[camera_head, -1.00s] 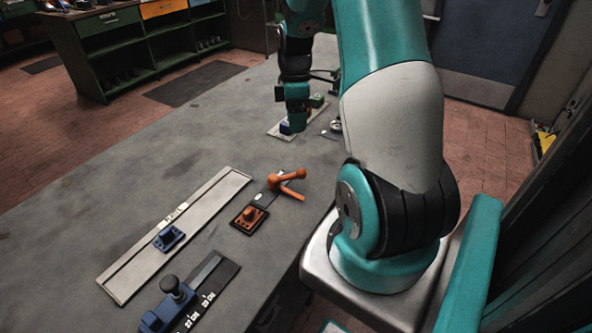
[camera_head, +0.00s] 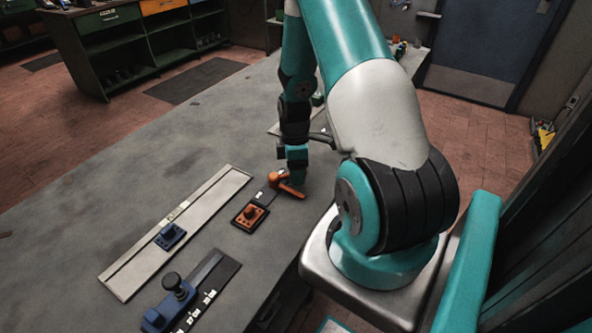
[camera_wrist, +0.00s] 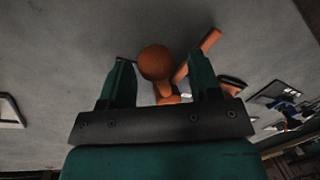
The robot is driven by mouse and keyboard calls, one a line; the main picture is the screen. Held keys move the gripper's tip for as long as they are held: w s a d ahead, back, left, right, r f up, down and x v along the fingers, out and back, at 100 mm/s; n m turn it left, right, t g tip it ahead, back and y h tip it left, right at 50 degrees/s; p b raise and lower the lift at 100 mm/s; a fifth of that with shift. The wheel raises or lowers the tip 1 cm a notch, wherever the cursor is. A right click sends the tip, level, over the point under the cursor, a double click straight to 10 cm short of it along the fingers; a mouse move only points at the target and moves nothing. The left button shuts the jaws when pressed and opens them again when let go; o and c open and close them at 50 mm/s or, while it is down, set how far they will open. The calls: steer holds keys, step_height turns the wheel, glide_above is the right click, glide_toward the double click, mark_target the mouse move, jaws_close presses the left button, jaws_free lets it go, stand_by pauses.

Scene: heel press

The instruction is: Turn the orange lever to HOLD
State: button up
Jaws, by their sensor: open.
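The orange lever (camera_head: 285,182) stands on the grey table beside a dark plate with an orange block (camera_head: 250,216). In the wrist view the lever's round knob (camera_wrist: 155,63) shows between the fingers, with a slanting orange bar (camera_wrist: 197,54) to its right. My gripper (camera_wrist: 161,85) is open, one finger on each side of the knob. I cannot tell whether either finger touches it. In the head view my gripper (camera_head: 296,172) is right above the lever and partly hides it. The HOLD marking cannot be read.
A pale rail with a blue slider (camera_head: 170,236) lies to the left on the table. A dark-blue fixture with a black knob (camera_head: 172,282) stands at the front. The table's left part is clear. A green shelf unit (camera_head: 135,50) stands behind.

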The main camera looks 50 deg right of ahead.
jaws_close()
